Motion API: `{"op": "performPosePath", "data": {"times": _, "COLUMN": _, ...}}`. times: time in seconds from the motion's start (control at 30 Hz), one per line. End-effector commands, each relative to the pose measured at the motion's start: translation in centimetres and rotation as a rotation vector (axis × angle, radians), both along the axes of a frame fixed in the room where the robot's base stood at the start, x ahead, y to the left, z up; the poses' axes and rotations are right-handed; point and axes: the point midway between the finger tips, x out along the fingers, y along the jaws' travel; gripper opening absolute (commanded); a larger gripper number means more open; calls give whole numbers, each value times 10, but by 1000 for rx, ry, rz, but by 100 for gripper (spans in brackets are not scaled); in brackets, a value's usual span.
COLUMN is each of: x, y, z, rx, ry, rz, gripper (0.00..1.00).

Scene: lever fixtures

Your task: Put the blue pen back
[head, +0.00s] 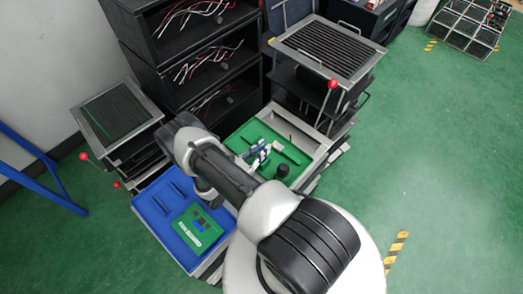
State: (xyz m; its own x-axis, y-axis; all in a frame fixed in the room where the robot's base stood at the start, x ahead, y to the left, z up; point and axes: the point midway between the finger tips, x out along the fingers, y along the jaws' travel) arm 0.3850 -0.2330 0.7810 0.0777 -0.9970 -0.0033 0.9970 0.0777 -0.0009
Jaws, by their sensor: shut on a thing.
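The dark end of my arm, with my gripper (209,197), hangs low over the right edge of the blue tray (154,217). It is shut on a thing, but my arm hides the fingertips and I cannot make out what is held. I cannot pick out the blue pen with certainty. A small blue and white item (263,151) is in the green tray (238,142), with dark pen-like shapes near it. A short black cylinder (283,171) stands at that tray's front right.
A green insert (190,238) with small blue and white parts lies in the blue tray. Red-knobbed lever fixtures stand at left (119,108) and right (327,45). A black shelf (165,62) with wires is behind.

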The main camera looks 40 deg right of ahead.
Motion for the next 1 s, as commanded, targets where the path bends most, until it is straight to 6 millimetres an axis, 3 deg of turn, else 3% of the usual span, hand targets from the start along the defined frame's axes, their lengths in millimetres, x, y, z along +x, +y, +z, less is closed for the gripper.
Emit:
{"op": "performPosePath", "data": {"times": 0.3, "x": 0, "y": 0, "z": -3, "rx": 0, "ry": -1, "rz": 0, "gripper": 3}}
{"op": "performPosePath", "data": {"times": 0.33, "x": 0, "y": 0, "z": -2, "rx": 0, "ry": -1, "rz": 0, "gripper": 16}}
{"op": "performPosePath", "data": {"times": 0.6, "x": 0, "y": 0, "z": -1, "rx": 0, "ry": -1, "rz": 0, "gripper": 34}}
{"op": "performPosePath", "data": {"times": 1.0, "x": 0, "y": 0, "z": 2, "rx": 0, "ry": -1, "rz": 0, "gripper": 35}}
